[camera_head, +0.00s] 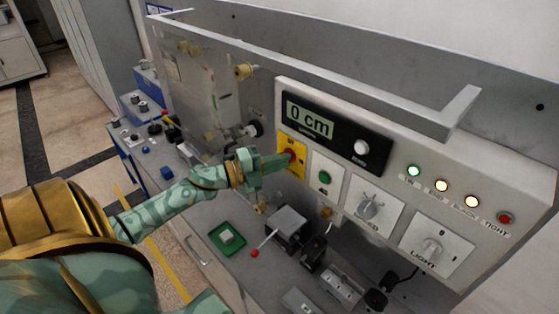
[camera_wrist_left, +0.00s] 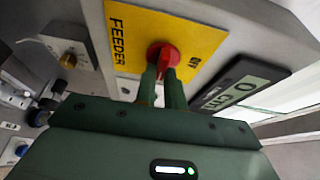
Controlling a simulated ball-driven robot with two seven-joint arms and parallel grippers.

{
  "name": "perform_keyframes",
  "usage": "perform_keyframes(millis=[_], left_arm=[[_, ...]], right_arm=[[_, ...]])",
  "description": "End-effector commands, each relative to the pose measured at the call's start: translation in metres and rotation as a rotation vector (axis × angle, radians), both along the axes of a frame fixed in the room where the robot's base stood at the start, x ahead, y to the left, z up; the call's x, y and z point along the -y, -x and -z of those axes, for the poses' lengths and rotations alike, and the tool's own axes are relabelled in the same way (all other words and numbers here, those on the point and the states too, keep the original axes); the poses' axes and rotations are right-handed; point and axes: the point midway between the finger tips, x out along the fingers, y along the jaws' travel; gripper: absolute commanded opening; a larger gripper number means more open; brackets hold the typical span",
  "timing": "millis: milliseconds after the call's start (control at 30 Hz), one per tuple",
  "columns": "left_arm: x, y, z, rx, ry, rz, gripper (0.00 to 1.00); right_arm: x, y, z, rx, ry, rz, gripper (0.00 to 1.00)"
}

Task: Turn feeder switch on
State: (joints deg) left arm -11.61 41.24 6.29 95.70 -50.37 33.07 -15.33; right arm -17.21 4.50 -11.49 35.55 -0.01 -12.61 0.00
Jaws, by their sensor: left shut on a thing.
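The feeder switch (camera_head: 290,153) is a red knob on a yellow plate (camera_head: 297,142) at the left end of the control panel. In the left wrist view the red knob (camera_wrist_left: 163,54) sits on the yellow plate (camera_wrist_left: 190,28), which is lettered FEEDER, with a smaller mark at its right that I cannot read surely. My left gripper (camera_head: 284,159) reaches the knob from the left, and its two green fingers (camera_wrist_left: 162,86) are shut on it. The fingers hide part of the knob, and I cannot tell its exact turn. My right gripper is not in view.
The panel also carries a display (camera_head: 310,120) reading 0 cm, a green button (camera_head: 324,177), a speed dial (camera_head: 370,207), a light switch (camera_head: 432,247) and several lamps. A green tray (camera_head: 227,239) and small devices stand on the bench below. A grey rail (camera_head: 320,72) runs above.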

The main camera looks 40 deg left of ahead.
Motion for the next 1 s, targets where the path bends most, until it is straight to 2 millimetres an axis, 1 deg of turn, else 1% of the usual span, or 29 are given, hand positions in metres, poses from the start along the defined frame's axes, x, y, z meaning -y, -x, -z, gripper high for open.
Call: perform_keyframes(millis=[533, 567, 600, 633, 867, 1000], left_arm=[[0.0002, 0.0005, 0.0019, -0.001, -0.024, 0.0, 0.0], [0.0002, 0.0005, 0.0019, -0.001, -0.024, 0.0, 0.19], [0.0002, 0.0005, 0.0018, -0.001, -0.024, 0.0, 0.3], [0.0001, 0.0004, 0.0017, 0.0, -0.024, 0.0, 0.33], [0.0001, 0.0003, 0.0008, 0.0, -0.022, 0.0, 0.33], [-0.0035, 0.0072, 0.0022, 0.0, -0.021, 0.0, 0.33]], right_arm=[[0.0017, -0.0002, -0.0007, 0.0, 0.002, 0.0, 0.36], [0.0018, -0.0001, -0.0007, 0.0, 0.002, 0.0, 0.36], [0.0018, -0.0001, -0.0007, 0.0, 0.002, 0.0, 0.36], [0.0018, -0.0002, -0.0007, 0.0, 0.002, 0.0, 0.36], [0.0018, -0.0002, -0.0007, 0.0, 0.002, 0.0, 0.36], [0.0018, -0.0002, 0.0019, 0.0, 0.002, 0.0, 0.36]])
